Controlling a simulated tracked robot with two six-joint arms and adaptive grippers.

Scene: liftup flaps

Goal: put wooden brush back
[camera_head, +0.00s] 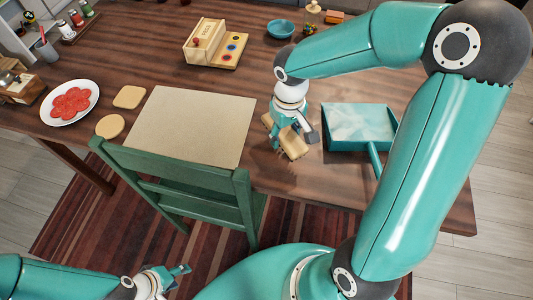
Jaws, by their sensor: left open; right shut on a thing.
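The wooden brush (293,147) is a light wooden block on the table, just left of a teal dustpan. My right gripper (290,132) reaches down from above and is shut on the brush. Its fingers hide part of the brush, and I cannot tell whether the brush touches the table. The teal dustpan (345,141) lies on the table with its handle toward the front. My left gripper (176,280) is open and empty at the bottom of the view, low in front of the table and apart from everything.
A beige mat (195,125) lies on the table behind a green chair (195,187). A plate with red slices (70,103), two wooden coasters, a wooden toy box (207,42) and a teal bowl (281,28) stand around. Bare table lies between toy box and mat.

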